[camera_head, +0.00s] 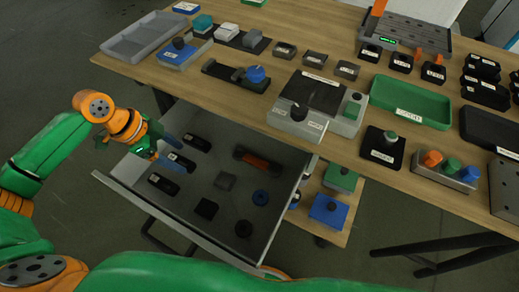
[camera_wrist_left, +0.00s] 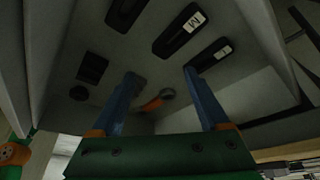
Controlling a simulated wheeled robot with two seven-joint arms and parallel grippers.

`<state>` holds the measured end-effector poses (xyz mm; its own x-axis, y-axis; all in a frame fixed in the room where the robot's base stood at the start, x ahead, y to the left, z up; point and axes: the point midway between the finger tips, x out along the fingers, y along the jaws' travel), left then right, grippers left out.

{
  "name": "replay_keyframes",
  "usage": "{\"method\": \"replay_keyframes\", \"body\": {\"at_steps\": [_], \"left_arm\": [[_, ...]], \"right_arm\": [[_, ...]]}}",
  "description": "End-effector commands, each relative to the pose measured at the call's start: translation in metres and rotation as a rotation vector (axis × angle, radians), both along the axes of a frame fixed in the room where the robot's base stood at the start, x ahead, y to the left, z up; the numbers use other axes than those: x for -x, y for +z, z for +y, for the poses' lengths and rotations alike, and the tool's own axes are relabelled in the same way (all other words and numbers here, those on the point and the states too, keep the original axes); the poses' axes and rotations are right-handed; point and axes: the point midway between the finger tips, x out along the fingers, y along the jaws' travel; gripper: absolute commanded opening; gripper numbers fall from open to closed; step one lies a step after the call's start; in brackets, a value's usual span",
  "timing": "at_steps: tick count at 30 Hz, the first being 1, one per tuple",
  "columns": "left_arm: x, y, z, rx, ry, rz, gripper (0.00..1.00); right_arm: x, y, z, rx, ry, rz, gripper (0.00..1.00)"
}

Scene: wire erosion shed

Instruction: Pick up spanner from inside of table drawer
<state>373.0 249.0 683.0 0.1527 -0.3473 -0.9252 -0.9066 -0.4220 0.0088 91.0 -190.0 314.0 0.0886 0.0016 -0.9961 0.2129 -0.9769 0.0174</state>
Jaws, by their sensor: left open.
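The table drawer (camera_head: 225,222) is pulled open below the front edge of the wooden table. Inside it, toward the back, lies a long dark tool with an orange-red middle (camera_head: 258,161), which looks like the spanner. In the left wrist view, an orange piece with a grey ringed end (camera_wrist_left: 157,102) shows between and beyond the fingers, seemingly the same tool. My left gripper (camera_head: 178,150) is over the left side of the drawer, its blue fingers apart and empty. It also shows in the left wrist view (camera_wrist_left: 160,80). My right gripper is not in view.
Several black labelled pieces (camera_head: 163,184) lie at the drawer's left, near my left fingers. The tabletop above is crowded, with a grey tray (camera_head: 143,37) at the back left.

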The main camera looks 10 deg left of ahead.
Motion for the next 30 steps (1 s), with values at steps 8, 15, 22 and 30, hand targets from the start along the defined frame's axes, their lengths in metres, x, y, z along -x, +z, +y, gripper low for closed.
{"method": "replay_keyframes", "body": {"at_steps": [8, 15, 22, 30], "left_arm": [[-0.01, -0.014, -0.021, 0.005, -0.005, -0.003, 0.78], [-0.039, -0.015, -0.083, 0.003, -0.004, -0.003, 0.78], [-0.052, -0.015, -0.112, 0.001, -0.002, -0.003, 0.78], [-0.058, -0.062, -0.126, -0.001, 0.003, -0.001, 0.78]], "right_arm": [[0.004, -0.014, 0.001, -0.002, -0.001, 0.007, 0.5], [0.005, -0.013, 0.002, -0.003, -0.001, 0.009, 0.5], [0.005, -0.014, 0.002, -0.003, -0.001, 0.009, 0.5], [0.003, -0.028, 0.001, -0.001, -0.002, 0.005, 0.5]]}}
